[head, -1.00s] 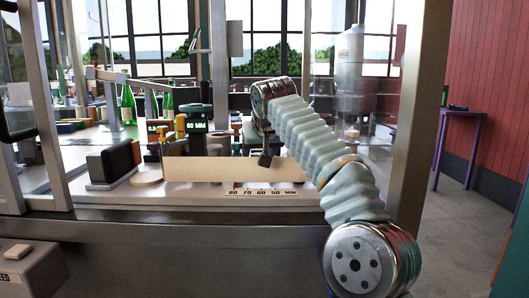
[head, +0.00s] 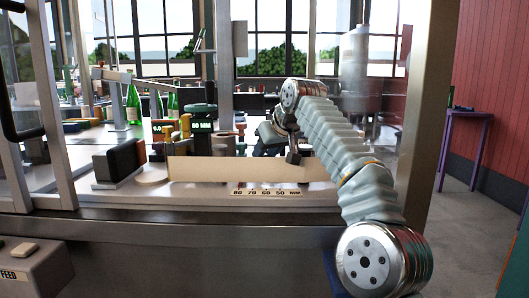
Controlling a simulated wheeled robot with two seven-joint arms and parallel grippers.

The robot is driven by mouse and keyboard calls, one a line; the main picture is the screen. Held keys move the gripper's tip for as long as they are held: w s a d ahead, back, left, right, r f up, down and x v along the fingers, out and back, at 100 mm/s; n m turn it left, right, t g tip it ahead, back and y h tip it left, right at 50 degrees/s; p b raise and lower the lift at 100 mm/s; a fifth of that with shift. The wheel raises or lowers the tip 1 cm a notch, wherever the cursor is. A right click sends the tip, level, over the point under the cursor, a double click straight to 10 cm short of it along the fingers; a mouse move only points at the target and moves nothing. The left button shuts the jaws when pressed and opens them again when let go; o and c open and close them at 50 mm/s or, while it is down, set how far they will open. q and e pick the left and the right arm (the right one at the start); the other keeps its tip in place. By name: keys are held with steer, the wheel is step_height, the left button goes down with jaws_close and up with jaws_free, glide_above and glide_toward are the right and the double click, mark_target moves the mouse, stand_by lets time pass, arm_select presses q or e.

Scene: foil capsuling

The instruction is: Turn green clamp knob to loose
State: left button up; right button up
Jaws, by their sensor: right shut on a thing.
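My right arm comes in from the lower right, and its wrist bends down over the machine. My right gripper (head: 292,156) is a small dark shape below the wrist, just behind the cream panel's top edge. A dark green-topped post (head: 201,112) with a lit MM display stands further left. My left gripper is not in view.
A black and orange block (head: 120,160) stands at left. Green bottles (head: 133,104) stand behind. Metal frame posts flank the opening.

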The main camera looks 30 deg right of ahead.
steer(key=shift+n+y, duration=0.4)
steer(key=shift+n, duration=0.1)
steer(key=o, duration=1)
steer(key=shift+o, duration=0.2)
